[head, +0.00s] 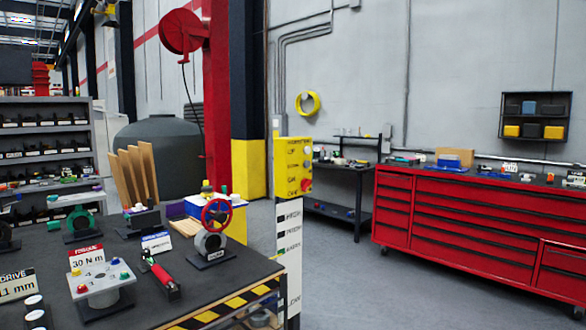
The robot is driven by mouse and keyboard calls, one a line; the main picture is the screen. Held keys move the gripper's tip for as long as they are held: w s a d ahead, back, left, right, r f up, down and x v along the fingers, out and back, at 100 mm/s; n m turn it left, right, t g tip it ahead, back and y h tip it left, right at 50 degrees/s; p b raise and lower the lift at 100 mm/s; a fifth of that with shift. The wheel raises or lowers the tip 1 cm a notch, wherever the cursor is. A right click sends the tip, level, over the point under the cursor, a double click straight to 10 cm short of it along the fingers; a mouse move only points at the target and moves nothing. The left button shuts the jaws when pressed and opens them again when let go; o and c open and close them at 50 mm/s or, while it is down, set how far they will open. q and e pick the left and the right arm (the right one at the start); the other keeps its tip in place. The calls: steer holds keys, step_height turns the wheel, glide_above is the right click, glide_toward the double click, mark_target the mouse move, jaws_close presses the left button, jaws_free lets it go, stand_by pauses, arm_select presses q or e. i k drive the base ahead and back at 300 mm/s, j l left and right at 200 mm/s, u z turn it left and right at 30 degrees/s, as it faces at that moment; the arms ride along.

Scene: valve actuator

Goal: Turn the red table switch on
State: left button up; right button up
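A light grey switch box (101,289) sits on a dark base near the front of the table. Neither of my grippers is in view.
The dark table (200,292) has a striped front edge. A torque sign (87,257) stands behind the box. A yellow control post (293,168) stands beyond the table; open floor lies right.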

mark_target(305, 184)
steer(key=i+l, duration=0.2)
steer(key=i, duration=0.2)
steer(key=i+l+u, duration=0.1)
steer(key=i, duration=0.35)
steer(key=i+l, duration=0.35)
steer(key=i+j+u, duration=0.05)
